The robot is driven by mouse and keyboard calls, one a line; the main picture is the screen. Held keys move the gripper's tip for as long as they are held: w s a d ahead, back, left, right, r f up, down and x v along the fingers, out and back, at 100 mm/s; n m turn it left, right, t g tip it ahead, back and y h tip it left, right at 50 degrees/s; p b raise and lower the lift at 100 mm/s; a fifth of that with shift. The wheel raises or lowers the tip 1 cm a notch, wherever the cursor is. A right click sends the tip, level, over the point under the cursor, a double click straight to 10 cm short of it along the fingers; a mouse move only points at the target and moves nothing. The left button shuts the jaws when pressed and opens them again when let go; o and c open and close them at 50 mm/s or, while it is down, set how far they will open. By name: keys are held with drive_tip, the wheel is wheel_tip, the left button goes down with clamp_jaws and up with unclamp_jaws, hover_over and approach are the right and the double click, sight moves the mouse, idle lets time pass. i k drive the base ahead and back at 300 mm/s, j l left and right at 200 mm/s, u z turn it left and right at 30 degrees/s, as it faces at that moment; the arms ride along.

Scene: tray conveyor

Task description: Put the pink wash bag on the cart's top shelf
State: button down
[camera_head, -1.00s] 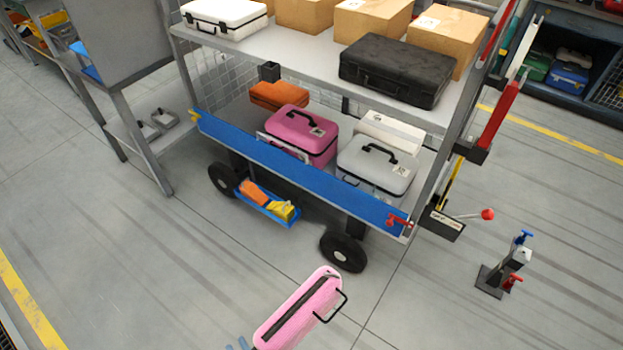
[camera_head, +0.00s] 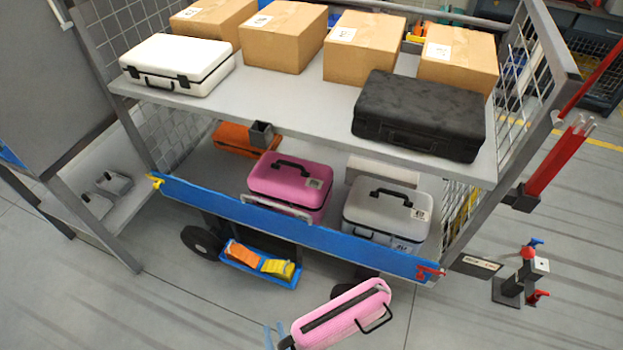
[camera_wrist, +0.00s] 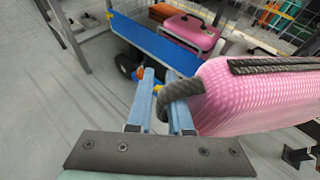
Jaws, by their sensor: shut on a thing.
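The pink wash bag (camera_head: 340,313) is a long soft pink bag with a dark zip strip and a dark side handle. It hangs in the air in front of the cart, at the bottom of the head view. My gripper (camera_wrist: 163,100) has blue fingers shut on a dark loop at the end of the bag, which also shows in the wrist view (camera_wrist: 250,95). In the head view the fingertips are only partly in view at the bottom edge. The cart's top shelf (camera_head: 300,93) is grey and higher, beyond the bag.
The top shelf bears a white case (camera_head: 178,62), a black case (camera_head: 420,112) and several cardboard boxes (camera_head: 285,38). Bare shelf lies between the two cases. A blue bar (camera_head: 290,228) crosses the lower shelf's front, where a magenta case (camera_head: 290,182) and grey case (camera_head: 387,213) stand.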

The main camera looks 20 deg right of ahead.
sight(278, 97)
drive_tip(key=i+j, duration=0.65)
drive_tip(key=j, duration=0.2)
drive_tip(key=i+j+z, duration=0.1)
drive_tip(key=i+j, duration=0.25)
